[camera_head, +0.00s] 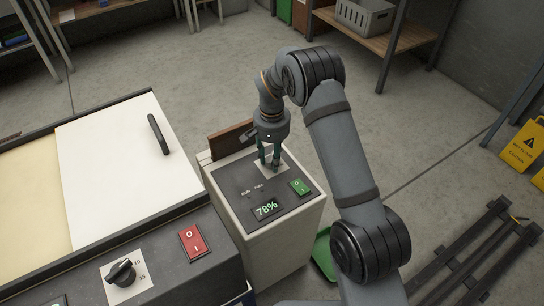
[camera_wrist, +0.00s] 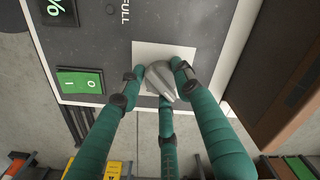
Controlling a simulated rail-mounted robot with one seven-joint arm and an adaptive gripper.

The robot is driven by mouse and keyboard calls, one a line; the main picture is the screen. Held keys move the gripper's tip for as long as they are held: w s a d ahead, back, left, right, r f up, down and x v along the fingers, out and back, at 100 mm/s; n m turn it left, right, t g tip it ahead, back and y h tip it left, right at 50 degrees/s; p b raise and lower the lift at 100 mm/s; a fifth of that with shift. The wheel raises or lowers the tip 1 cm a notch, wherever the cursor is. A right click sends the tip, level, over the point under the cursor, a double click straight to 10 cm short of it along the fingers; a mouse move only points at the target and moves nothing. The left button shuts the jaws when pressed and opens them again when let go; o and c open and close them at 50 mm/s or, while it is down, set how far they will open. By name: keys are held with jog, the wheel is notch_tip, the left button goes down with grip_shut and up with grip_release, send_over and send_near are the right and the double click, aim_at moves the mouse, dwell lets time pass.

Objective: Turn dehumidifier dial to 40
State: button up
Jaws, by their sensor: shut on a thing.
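The dehumidifier (camera_head: 265,245) is a pale upright box with a dark top panel. Its display (camera_head: 266,208) reads 78% in green. Its dial (camera_wrist: 168,80) is a grey pointed knob on a white square plate (camera_wrist: 150,52) in the wrist view. In the head view my gripper hides most of the dial. My gripper (camera_head: 269,163) reaches down onto the panel, and its green fingers (camera_wrist: 160,78) are shut around the knob from several sides. The plate's markings cannot be read, so I cannot tell the dial's setting.
A green rocker switch (camera_head: 300,187) is close to the dial; it also shows in the wrist view (camera_wrist: 80,81). A brown board (camera_head: 231,140) stands behind the dehumidifier. A white-lidded chest (camera_head: 120,170) with a black dial (camera_head: 122,272) and red switch (camera_head: 194,242) stands left.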

jog(key=n, duration=0.2)
jog(key=n+p, duration=0.1)
jog(key=n, duration=0.2)
jog(key=shift+s+a+n, duration=0.25)
jog(key=shift+s+n, duration=0.05)
jog(key=n+p, duration=0.1)
jog(key=n, duration=0.2)
jog(key=shift+d+n, duration=0.15)
jog(key=shift+n, duration=0.25)
jog(key=shift+o, duration=0.4)
jog(key=shift+f+n+p, duration=0.1)
jog(key=shift+n+p, duration=0.35)
jog(key=shift+n, duration=0.45)
jog(key=shift+s, duration=0.1)
jog(key=o, duration=1)
jog(key=shift+w, duration=0.2)
